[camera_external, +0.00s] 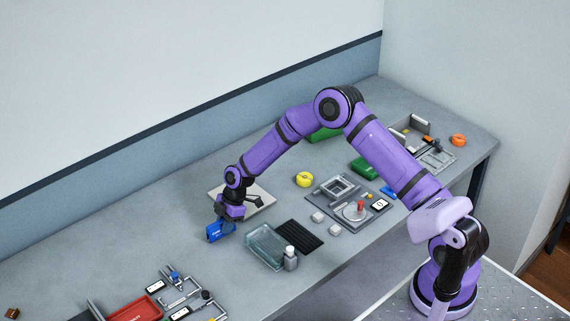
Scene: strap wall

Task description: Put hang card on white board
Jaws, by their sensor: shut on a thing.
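My gripper (226,217) points down on the left-middle of the bench, shut on a small blue hang card (219,232). The card is tilted and sits at the front left of a flat white board (258,199). My gripper and wrist hide part of the board and the top of the card. I cannot tell whether the card touches the bench or hangs just above it.
A clear tray (264,247), a black ribbed mat (300,236) and a small bottle (291,258) stand close on the right. A yellow ring (304,180) and a grey fixture plate (345,203) lie further right. A red tray (135,309) is at the front left.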

